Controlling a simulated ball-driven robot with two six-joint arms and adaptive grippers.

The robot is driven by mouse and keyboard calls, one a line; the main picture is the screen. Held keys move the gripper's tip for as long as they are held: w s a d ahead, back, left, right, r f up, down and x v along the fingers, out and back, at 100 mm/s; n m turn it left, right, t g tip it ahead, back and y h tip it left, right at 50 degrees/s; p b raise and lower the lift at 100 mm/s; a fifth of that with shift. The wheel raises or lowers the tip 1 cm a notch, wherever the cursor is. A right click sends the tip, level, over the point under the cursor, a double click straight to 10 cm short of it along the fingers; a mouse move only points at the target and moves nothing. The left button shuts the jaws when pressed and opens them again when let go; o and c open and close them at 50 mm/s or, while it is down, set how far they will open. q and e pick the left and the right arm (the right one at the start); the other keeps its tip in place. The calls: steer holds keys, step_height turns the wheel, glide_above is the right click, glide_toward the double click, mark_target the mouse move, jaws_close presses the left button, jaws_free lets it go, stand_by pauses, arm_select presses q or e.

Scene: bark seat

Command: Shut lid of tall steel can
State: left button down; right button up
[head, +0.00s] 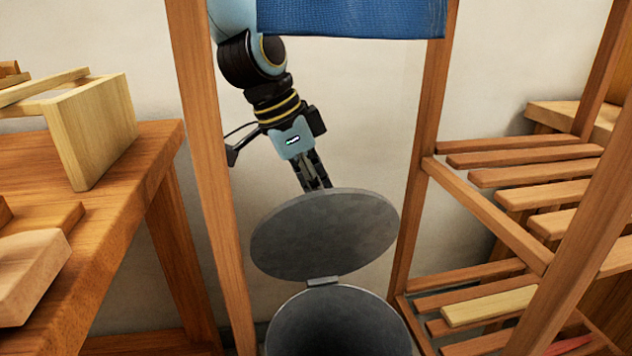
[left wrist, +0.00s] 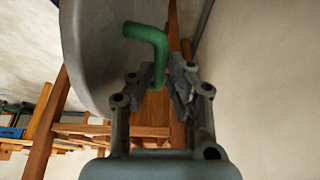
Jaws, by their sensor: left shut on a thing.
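The tall steel can (head: 274,338) stands at the bottom middle of the head view, its mouth open and dark inside. Its round grey lid (head: 325,235) is raised, tilted up from the hinge (head: 322,282) at the can's back rim. My left gripper (head: 318,184) reaches down from above to the lid's far side; the lid hides its fingertips there. In the left wrist view the gripper (left wrist: 167,78) is shut on a green bent handle (left wrist: 150,38) on the lid (left wrist: 88,50). My right gripper is not in view.
Wooden posts (head: 212,170) (head: 426,150) stand on both sides of the can, with blue fabric (head: 350,16) hanging above. A wooden bench (head: 100,240) with wooden pieces is at left. Slatted wooden racks (head: 530,175) are at right. A pale wall is behind.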

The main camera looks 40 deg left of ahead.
arm_select(q)
steer(key=shift+s+d, duration=0.25)
steer(key=shift+d, duration=0.05)
steer(key=c, duration=1.6)
jaws_free()
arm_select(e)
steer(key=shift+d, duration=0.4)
